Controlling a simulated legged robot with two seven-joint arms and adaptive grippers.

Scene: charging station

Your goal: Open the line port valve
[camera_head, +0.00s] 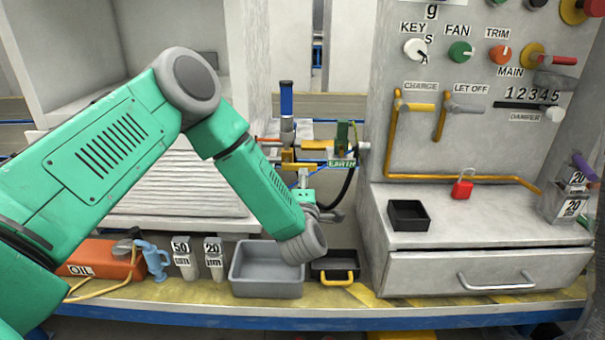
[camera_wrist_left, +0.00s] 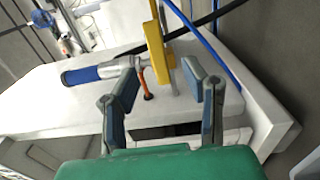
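My left gripper (camera_wrist_left: 160,78) is open in the left wrist view, with its two fingers spread. A yellow lever-like part (camera_wrist_left: 158,52) with grey pipework shows beyond and between the fingertips, and I see no contact. I cannot read a label that marks it as the line port valve. In the head view, yellow-handled fittings (camera_head: 300,166) stand on the pipework behind my left forearm, near a green EARTH tag (camera_head: 341,163). There my left gripper (camera_head: 330,213) is mostly hidden by its own wrist. My right gripper is not in view.
A blue-handled cylinder (camera_wrist_left: 82,76) lies beside the fittings, and a blue cable (camera_wrist_left: 205,45) runs past. A grey bin (camera_head: 265,291) and a black tray (camera_head: 335,275) stand below my wrist. The control cabinet (camera_head: 440,265) closes off the right.

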